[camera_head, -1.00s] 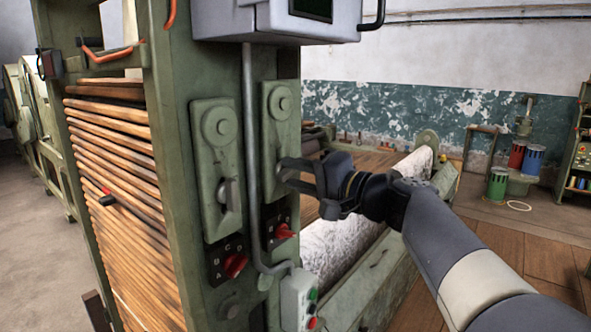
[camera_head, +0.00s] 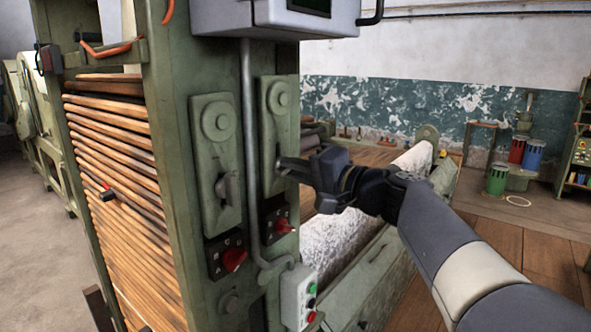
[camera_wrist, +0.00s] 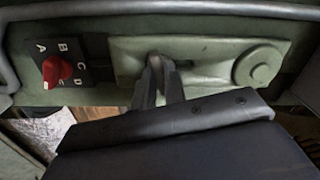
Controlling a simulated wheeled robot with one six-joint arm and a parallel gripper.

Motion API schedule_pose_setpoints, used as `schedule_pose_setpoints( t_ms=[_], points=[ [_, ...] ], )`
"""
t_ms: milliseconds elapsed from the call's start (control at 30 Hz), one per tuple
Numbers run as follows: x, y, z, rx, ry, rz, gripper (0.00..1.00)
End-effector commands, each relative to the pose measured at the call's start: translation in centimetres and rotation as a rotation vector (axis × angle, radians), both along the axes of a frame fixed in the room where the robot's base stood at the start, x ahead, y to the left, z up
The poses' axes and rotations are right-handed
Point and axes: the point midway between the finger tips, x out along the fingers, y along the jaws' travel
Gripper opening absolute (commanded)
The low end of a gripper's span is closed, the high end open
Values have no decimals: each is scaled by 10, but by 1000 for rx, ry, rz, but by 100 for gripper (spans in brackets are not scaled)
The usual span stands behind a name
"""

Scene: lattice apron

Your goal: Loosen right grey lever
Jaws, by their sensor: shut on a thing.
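Two green lever plates are fixed to the machine's upright. The right plate (camera_head: 278,120) has a round boss at its top, and its grey lever is mostly hidden behind my gripper's fingers. My gripper (camera_head: 283,165) reaches in from the right and is shut on the right grey lever at the plate. In the wrist view, the fingers (camera_wrist: 158,85) close together at the lever on the green plate (camera_wrist: 205,60). The left grey lever (camera_head: 229,186) stands free on its own plate, with nothing touching it.
A grey pipe (camera_head: 249,130) runs between the two plates. Red selector knobs sit below them, one at left (camera_head: 233,260) and one at right (camera_head: 284,225). A button box (camera_head: 298,295) hangs lower. A pale roller (camera_head: 335,235) lies behind my arm.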

Motion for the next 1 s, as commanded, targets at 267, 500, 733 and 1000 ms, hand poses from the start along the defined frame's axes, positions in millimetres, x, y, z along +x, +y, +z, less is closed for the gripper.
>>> schedule_pose_setpoints(
  t_ms=[267, 500, 733, 1000],
  points=[
    [0, 1, 1, 38, 46, 2, 0],
    [0, 1, 1, 135, 170, 3, 0],
    [0, 1, 2, 252, 319, 3, 0],
    [0, 1, 4, 365, 465, 4, 0]
  ],
)
